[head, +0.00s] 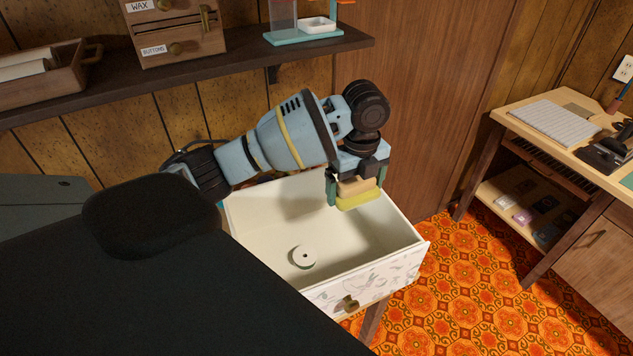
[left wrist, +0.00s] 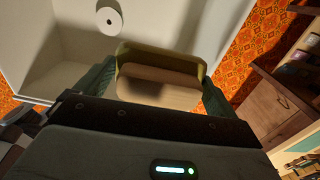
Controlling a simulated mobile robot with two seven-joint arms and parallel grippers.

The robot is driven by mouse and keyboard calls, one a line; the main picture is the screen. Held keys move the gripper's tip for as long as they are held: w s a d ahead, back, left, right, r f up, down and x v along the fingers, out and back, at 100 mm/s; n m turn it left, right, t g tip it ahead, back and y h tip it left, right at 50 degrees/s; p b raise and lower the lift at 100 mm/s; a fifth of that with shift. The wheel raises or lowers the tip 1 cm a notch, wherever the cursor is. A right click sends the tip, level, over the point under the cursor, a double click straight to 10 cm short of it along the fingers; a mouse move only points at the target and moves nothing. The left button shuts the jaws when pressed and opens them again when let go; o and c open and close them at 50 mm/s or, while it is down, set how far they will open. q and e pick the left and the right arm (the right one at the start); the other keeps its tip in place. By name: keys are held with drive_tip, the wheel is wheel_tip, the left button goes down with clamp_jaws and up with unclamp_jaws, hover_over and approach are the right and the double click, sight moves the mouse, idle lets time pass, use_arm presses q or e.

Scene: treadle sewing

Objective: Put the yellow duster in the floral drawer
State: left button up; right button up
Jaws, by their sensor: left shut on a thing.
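The floral drawer (head: 385,281) is pulled open, with a pale floral front and a brass-coloured knob. My left gripper (head: 354,190) is over the back right part of the open drawer. It is shut on the yellow duster (head: 358,201), which has a tan wooden back and a yellow lower layer. In the left wrist view the duster (left wrist: 158,85) sits between the two green fingers, above or beside the drawer's wall (left wrist: 35,55). I cannot tell how far the duster is above the drawer floor. My right gripper is not in view.
A white round spool (head: 304,257) lies in the drawer; the rest of its floor looks clear. A dark shelf (head: 260,52) with a small cabinet (head: 175,32) and an open wooden box (head: 45,75) runs behind. A desk (head: 540,95) stands at the right.

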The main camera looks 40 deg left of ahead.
use_arm(q)
drive_tip(key=shift+m, duration=0.3)
drive_tip(key=b, duration=0.1)
hover_over(348, 245)
wheel_tip(348, 245, down, 12)
drive_tip(key=shift+f, duration=0.85)
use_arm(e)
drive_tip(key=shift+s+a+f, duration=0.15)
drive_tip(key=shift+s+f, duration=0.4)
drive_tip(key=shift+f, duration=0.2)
use_arm(q)
drive_tip(key=shift+f+b, duration=0.35)
drive_tip(key=shift+f, duration=1.8)
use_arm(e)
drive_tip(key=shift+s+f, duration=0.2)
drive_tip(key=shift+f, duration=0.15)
use_arm(q)
drive_tip(key=shift+f, duration=0.15)
drive_tip(key=o, duration=0.6)
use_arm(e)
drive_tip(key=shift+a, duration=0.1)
